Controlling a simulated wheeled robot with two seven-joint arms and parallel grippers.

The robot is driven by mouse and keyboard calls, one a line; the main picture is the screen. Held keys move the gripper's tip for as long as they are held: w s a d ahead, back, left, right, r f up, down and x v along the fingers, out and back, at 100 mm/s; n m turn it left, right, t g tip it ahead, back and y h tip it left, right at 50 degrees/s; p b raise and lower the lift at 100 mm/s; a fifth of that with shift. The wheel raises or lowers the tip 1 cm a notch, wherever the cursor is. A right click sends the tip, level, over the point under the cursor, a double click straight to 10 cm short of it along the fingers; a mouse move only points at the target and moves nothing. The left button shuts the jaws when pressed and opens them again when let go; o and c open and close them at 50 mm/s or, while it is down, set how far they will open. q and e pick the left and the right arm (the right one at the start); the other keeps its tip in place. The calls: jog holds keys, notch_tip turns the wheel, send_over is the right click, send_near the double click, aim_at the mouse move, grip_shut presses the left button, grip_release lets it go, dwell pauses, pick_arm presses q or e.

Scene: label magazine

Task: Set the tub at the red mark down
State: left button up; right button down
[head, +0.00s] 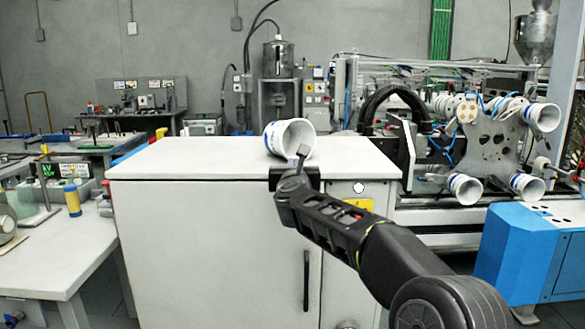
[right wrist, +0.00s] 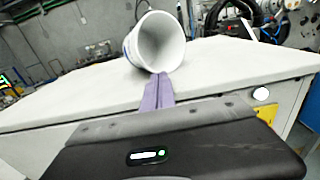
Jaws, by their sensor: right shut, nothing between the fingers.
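A white tub (head: 292,135) with blue print on its outer wall lies on its side on the white cabinet top (head: 200,156). Its open mouth faces me, and it also shows in the right wrist view (right wrist: 157,42). My right gripper (head: 302,150) is at the cabinet's front edge, just in front of the tub's mouth. In the right wrist view its fingers (right wrist: 160,78) are shut with nothing between them, and their tips overlap the lower rim of the tub. I cannot tell whether they touch it. I see no red mark. My left gripper is out of view.
The cabinet top is bare to the left of the tub. A machine (head: 490,130) holding several similar white tubs stands at the right, with a blue box-shaped unit (head: 530,250) before it. A yellow-and-blue bottle (head: 72,200) stands on a white table at the left.

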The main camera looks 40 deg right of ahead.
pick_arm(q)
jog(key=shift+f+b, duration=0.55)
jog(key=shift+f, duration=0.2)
pick_arm(e)
jog(key=v, duration=0.6)
jog(key=shift+s+a, duration=0.2)
jog(key=shift+a, duration=0.05)
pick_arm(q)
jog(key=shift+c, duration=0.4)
